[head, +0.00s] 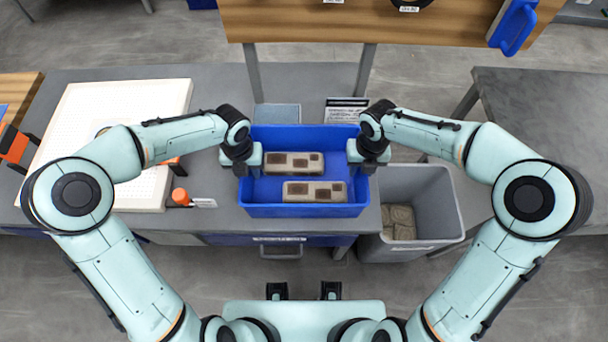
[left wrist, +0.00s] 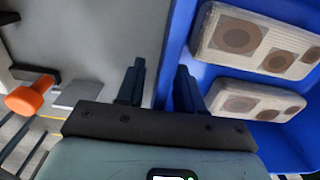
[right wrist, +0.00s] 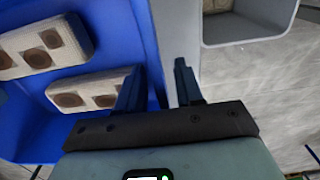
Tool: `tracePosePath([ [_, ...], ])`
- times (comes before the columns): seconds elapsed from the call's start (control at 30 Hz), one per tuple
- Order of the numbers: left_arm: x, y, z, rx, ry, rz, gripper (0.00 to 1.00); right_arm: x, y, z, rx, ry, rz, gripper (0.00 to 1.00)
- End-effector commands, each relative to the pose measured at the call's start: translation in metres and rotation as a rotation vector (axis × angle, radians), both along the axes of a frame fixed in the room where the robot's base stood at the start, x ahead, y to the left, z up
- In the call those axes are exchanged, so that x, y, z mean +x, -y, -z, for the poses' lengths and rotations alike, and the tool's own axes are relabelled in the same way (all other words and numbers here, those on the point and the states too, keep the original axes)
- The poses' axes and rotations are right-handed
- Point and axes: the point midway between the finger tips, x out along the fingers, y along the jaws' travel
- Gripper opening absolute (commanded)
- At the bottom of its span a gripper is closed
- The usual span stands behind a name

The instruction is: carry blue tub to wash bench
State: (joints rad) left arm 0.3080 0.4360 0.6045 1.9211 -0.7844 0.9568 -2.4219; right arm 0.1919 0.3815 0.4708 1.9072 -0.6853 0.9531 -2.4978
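The blue tub (head: 290,211) stands on the grey bench near its right end, holding two pale blocks (head: 294,163) (head: 314,191) with brown patches. My left gripper (head: 241,164) is at the tub's left wall; in the left wrist view its fingers (left wrist: 160,90) straddle that wall, with a thin gap on the outer side. My right gripper (head: 368,160) is at the right wall; in the right wrist view its fingers (right wrist: 157,88) also straddle it, with a gap outside. Both look open. Finger contact is hidden in the head view.
A grey bin (head: 440,205) with brown pieces stands right of the bench. A white perforated board (head: 112,110) and an orange-knobbed part (head: 181,197) lie left of the tub. A wooden table (head: 300,22) is behind; a dark grey table (head: 545,105) is at right.

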Motion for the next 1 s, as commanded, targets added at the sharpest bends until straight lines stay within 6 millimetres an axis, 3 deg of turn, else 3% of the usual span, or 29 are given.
tracePosePath([
  [0.33, 0.000, 0.000, 0.003, -0.001, 0.000, -0.001, 0.36, 0.000, 0.000, 0.003, 0.000, 0.001, 0.000, 0.36],
  [0.43, 0.000, 0.000, 0.003, -0.001, 0.000, -0.001, 0.04, 0.000, 0.000, 0.003, 0.000, 0.001, 0.000, 0.04],
  [0.47, 0.000, 0.000, 0.003, -0.001, 0.000, 0.000, 0.00, 0.000, 0.000, 0.003, 0.000, 0.001, 0.000, 0.00],
  [0.83, 0.001, 0.001, 0.001, 0.000, 0.002, 0.001, 0.00, 0.001, -0.001, 0.001, 0.001, 0.003, -0.001, 0.00],
  [1.0, 0.004, 0.001, -0.009, 0.000, 0.008, 0.002, 0.00, 0.005, -0.001, -0.009, 0.001, 0.010, -0.002, 0.00],
])
